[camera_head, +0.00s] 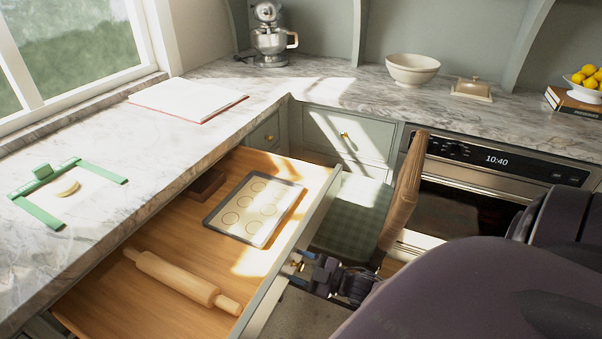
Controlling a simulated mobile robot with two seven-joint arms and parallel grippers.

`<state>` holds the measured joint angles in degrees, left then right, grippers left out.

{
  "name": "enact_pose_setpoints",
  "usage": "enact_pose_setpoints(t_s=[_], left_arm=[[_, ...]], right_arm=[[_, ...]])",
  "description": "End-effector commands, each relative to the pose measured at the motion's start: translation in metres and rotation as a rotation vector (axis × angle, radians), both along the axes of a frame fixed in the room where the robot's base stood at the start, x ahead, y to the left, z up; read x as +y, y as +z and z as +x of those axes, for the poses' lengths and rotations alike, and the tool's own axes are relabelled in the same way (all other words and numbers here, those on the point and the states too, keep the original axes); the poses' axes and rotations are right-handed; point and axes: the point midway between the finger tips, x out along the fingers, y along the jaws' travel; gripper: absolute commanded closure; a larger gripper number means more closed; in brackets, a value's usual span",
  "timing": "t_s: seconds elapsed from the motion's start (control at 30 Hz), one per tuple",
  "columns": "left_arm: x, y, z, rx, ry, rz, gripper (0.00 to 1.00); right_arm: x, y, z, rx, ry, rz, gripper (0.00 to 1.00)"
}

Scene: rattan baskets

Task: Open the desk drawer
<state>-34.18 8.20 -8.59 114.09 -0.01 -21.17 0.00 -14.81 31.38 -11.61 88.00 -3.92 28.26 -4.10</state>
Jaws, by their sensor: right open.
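The desk drawer (105,298) is pulled out from under the marble counter, and its wooden inside shows. A rolling pin (180,279) and a framed baking mat (252,208) lie in it. The drawer's pale front panel faces right, with a small brass knob (297,264) on its outer side. My right gripper (302,264) is open at the knob, with its blue-tipped fingers close around it. I cannot tell whether they touch it. My left gripper is out of view.

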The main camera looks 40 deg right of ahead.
Motion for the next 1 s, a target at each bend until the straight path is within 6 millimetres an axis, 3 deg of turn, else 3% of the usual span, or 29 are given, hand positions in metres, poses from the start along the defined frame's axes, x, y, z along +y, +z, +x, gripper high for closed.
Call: enact_pose_setpoints(t_s=[0.23,0.7,1.0], left_arm=[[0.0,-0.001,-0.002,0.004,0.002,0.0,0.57],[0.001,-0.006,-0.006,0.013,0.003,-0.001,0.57],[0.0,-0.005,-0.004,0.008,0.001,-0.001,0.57]], right_arm=[[-0.006,0.0,-0.016,0.002,-0.001,-0.001,0.41],[-0.032,-0.001,-0.089,0.002,0.0,-0.001,0.41],[-0.037,0.0,-0.102,-0.001,0.001,0.0,0.41]])
